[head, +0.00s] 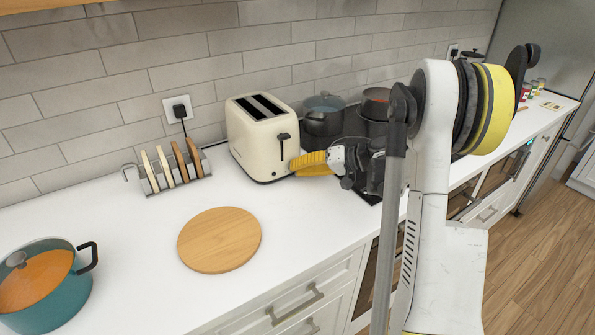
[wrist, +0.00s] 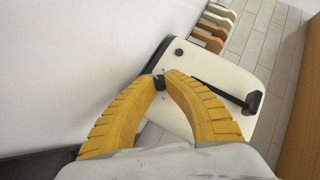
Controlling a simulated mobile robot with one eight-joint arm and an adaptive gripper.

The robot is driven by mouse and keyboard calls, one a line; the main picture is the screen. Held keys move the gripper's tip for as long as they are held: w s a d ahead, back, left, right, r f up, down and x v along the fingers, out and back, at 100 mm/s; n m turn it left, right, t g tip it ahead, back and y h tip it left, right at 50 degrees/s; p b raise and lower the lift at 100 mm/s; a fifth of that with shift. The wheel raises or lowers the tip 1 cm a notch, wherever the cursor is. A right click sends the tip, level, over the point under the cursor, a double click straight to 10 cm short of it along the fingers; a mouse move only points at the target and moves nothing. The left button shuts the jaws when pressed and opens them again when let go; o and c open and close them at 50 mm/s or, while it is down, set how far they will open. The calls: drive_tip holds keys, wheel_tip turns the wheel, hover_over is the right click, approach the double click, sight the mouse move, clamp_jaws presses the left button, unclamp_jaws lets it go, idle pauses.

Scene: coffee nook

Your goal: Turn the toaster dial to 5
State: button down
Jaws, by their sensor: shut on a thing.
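The cream toaster (head: 259,140) stands on the white counter against the tiled wall, with its black lever on the front. In the wrist view its cream front (wrist: 215,78) shows with the lever (wrist: 252,101) to the right and a small dark round button (wrist: 179,52). My gripper (head: 294,165) is at the toaster's lower front right. In the wrist view its yellow fingers (wrist: 160,80) meet around a small dark knob, the dial (wrist: 159,83). The fingers are shut on it. The dial's numbers and pointer cannot be read, and the fingers hide it in the head view.
A toast rack (head: 176,172) with bread slices stands left of the toaster. A round wooden board (head: 219,240) lies in front. A teal pot (head: 42,285) is at the lower left. Dark pots (head: 323,115) stand on the hob behind my gripper. The counter between is clear.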

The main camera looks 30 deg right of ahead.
drive_tip(key=shift+a+f, duration=0.1)
idle(0.4)
drive_tip(key=c, duration=1.3)
unclamp_jaws()
